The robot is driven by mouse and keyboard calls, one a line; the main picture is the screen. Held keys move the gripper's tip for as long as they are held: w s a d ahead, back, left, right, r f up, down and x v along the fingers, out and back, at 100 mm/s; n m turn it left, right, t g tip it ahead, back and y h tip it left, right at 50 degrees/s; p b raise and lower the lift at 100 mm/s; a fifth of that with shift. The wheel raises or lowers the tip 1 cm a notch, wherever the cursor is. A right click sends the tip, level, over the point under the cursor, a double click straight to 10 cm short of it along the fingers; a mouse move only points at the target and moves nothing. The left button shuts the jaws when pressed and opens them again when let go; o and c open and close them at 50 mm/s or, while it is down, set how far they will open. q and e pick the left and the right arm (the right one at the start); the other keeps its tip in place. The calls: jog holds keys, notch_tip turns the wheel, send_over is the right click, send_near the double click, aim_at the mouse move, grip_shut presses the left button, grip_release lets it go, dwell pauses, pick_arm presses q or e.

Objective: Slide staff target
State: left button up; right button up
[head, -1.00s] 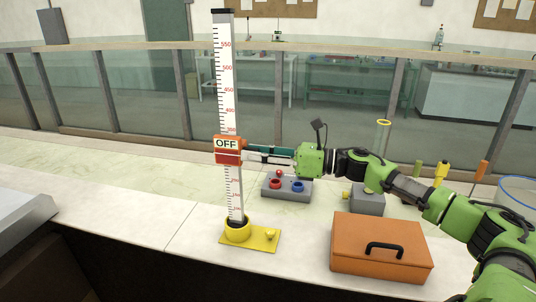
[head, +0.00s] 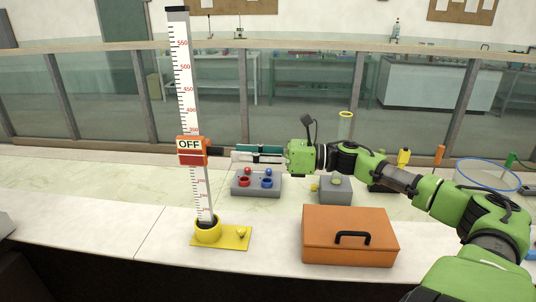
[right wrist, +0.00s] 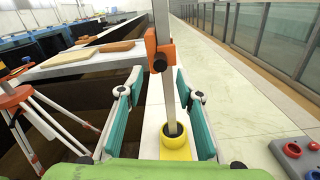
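The white staff (head: 185,75) with black marks and red numbers stands in a yellow foot (head: 207,231), leaning slightly in the head view. The target (head: 192,151), orange-red with an OFF plate, sits partway up the staff. A dark knob (head: 216,151) sticks out of its right side, toward my right gripper (head: 233,154). That gripper is level with the target, with a small gap to the knob. In the right wrist view the teal-padded fingers (right wrist: 158,108) are wide apart and empty, the knob (right wrist: 159,64) beyond them. My left gripper is not in view.
A grey box (head: 257,190) with red and blue knobs, another grey box (head: 335,194) and an orange case (head: 349,230) stand on the bench right of the staff. The glass flume wall (head: 215,105) runs behind. The bench left of the staff is clear.

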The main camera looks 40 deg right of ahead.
jog(key=shift+v, duration=2.85)
jog(key=shift+f, duration=0.1)
